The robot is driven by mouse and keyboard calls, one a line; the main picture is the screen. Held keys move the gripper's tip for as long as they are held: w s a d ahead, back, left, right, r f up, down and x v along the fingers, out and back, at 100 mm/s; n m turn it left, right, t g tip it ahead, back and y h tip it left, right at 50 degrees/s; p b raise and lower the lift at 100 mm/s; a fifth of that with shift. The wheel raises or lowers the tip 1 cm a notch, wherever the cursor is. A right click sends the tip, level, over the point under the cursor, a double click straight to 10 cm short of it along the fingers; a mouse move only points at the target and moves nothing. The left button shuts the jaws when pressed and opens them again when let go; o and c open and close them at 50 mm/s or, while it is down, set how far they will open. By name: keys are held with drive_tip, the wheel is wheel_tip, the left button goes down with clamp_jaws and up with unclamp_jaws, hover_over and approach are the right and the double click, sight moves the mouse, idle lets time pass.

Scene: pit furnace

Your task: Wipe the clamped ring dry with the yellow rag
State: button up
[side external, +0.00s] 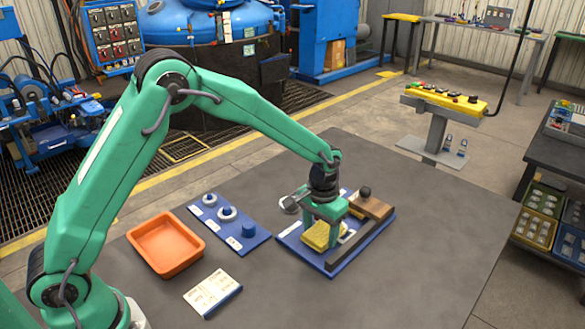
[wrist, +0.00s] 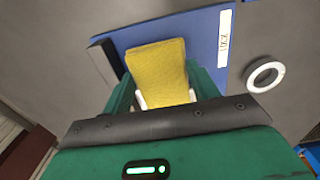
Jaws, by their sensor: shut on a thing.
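The yellow rag (side external: 316,236) is a thick folded pad, and my gripper (side external: 325,228) is shut on it, low over the blue board (side external: 318,263). In the wrist view the rag (wrist: 157,68) sticks out beyond the green fingers, over the board (wrist: 197,45). Small white edges show on both sides of the rag near the fingers. They may be the clamped ring, which is otherwise hidden. I cannot tell whether the rag touches it. A brown block with a dark knob (side external: 365,193) stands at the right of the board.
A blue board (side external: 258,238) with rings and a blue post lies left of my gripper. An orange tray (side external: 165,245) and a white card (side external: 212,292) lie nearer my base. A white ring (wrist: 264,77) shows beside the labelled board in the wrist view. The table's right side is clear.

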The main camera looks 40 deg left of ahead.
drive_tip(key=shift+f, duration=0.2)
idle(0.3)
drive_tip(key=shift+w, duration=1.05)
drive_tip(key=shift+s, duration=0.5)
drive_tip(key=shift+s+f, duration=0.1)
drive_tip(key=shift+s, duration=0.5)
drive_tip(key=shift+w, duration=0.1)
idle(0.4)
drive_tip(key=shift+w+f, duration=0.1)
drive_tip(key=shift+w, duration=0.65)
drive_tip(key=shift+w, duration=0.2)
drive_tip(key=shift+s, duration=0.2)
